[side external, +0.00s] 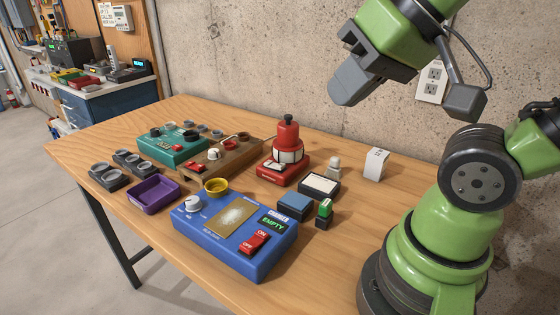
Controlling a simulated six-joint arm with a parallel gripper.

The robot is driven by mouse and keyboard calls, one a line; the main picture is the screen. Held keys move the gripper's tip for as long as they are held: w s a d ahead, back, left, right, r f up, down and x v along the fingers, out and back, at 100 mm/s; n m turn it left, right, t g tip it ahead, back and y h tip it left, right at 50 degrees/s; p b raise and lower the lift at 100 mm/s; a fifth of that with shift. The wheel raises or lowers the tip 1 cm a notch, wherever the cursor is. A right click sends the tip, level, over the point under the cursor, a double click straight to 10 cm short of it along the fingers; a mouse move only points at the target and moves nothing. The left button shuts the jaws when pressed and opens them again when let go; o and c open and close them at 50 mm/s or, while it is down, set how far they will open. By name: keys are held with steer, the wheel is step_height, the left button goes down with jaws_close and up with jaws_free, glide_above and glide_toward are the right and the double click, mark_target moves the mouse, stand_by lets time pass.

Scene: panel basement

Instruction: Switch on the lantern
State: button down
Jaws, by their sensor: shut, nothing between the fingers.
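The red lantern (288,137) stands upright on a red base near the middle of the table. It has a red domed top with a dark knob and pale panels around its body. The base (280,173) has a small label on its front and a small pale part on its left; I cannot tell which part is the switch. The pale panels show no clear glow. My gripper (343,96) is above and to the right of the lantern, apart from it, with its grey fingers shut and empty.
A blue box (222,250) with a red ON/OFF switch and an "EMPTY" display is in front. A teal box (172,152), a wooden panel (245,150) and a purple tray (153,197) are left. A green stamp (325,208) and white box (376,163) are right. Bare table lies front left.

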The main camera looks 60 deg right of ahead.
steer(key=w+d+f+n+h, duration=0.1)
steer(key=w+d+f+h, duration=0.15)
steer(key=w+d, duration=0.4)
steer(key=w+d+f+h, duration=0.1)
steer(key=w+d+h, duration=0.2)
steer(key=w+d, duration=0.4)
steer(key=w+d+f+n+y, duration=0.1)
steer(key=d+f+n+y, duration=0.2)
steer(key=f, duration=0.7)
steer(key=shift+d+f+y, duration=0.3)
steer(key=shift+d+y, duration=0.35)
steer(key=shift+d, duration=0.05)
steer(key=shift+w, duration=0.1)
glide_above(279, 164)
steer(key=s, duration=0.1)
steer(key=f, duration=0.8)
steer(key=shift+s+a+f, duration=0.1)
steer(key=shift+s+f, duration=0.1)
steer(key=shift+f, duration=0.05)
steer(key=shift+s+f, duration=0.15)
steer(key=shift+f, duration=0.35)
steer(key=shift+s+f, duration=0.15)
steer(key=shift+f, duration=0.35)
steer(key=shift+s+f, duration=0.1)
steer(key=shift+f, duration=0.65)
